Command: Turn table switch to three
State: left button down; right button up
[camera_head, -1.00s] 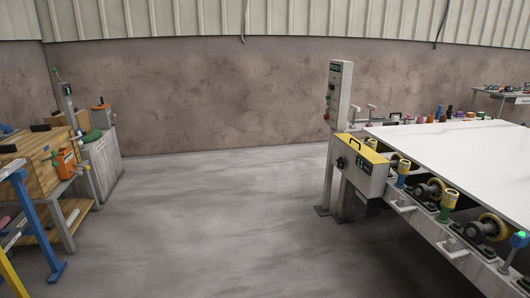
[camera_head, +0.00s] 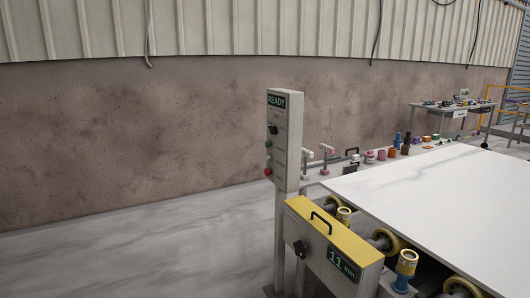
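A grey control box with a yellow top (camera_head: 335,227) stands at the near left corner of the table. Its front has a black rotary knob (camera_head: 300,249) and a small display (camera_head: 342,264) with green characters that look like "11 mm". Behind it, an upright grey panel (camera_head: 286,140) on a post has a green "READY" display (camera_head: 277,100), a black knob (camera_head: 273,130), a green button (camera_head: 268,144) and a red button (camera_head: 267,171). The knobs' exact settings are too small to read. Neither of my grippers is in view.
The table carries a large white stone slab (camera_head: 430,195), with yellow rollers along its near edge. Several small tools and bottles line the far edge. A workbench (camera_head: 455,106) stands at the back right. The grey floor (camera_head: 150,250) at left is clear up to the wall.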

aim_at(273, 130)
jog(key=i+j+z, duration=0.1)
jog(key=i, duration=0.25)
jog(key=i+j+z, duration=0.1)
jog(key=z, duration=0.5)
